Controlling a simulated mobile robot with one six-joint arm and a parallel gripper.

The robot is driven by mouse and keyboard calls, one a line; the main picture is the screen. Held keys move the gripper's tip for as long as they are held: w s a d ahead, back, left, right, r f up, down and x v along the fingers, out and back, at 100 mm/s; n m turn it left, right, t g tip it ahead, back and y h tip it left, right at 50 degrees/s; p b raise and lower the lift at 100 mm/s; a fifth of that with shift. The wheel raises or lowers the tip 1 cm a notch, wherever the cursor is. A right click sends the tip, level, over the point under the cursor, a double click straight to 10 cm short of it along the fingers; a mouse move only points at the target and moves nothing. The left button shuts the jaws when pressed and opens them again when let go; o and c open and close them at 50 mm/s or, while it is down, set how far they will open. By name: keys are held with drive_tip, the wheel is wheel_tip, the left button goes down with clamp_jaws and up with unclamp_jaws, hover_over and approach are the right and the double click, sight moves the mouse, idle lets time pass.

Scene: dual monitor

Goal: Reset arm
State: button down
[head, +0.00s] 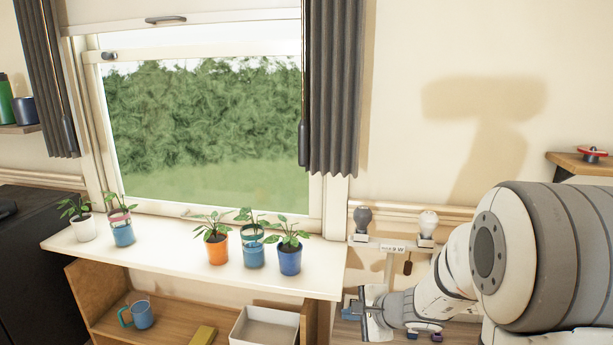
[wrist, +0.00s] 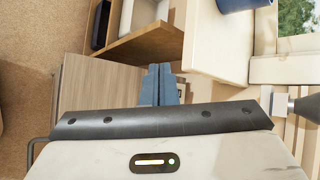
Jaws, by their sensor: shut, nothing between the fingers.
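My gripper (head: 366,313) is at the lower right of the head view, beside the right end of the white shelf top (head: 130,248). In the wrist view my gripper (wrist: 160,84) shows as two dark blue fingers pressed together at the picture's middle. It is shut and holds nothing. My arm reaches in from the right in the head view and hides part of what lies behind it.
Potted plants stand on the shelf top, among them an orange pot (head: 217,249) and a blue pot (head: 290,261). Below are a blue mug (head: 142,314) and a white tray (head: 262,328). Two bulbs on a stand, grey (head: 363,218) and white (head: 428,223), are close behind my arm.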

drive_tip(key=s+a+r+n+g+p, duration=0.2)
drive_tip(key=s+a+r+n, duration=0.1)
drive_tip(key=s+r+n, duration=0.3)
drive_tip(key=s+d+r+n+g+h+p, duration=0.1)
drive_tip(key=s+d+r+n+h+p, duration=0.1)
drive_tip(key=s, duration=0.6)
drive_tip(key=s+d+r+n+g+h+p, duration=0.2)
drive_tip(key=s+d+r+n+h, duration=0.2)
drive_tip(key=s, duration=0.5)
wheel_tip(320, 180, up, 2)
drive_tip(key=d+n, duration=0.1)
drive_tip(key=n, duration=0.2)
drive_tip(key=shift+d+r+h+p, duration=0.2)
drive_tip(key=shift+d+h+p, duration=0.1)
drive_tip(key=shift+d+p, duration=0.1)
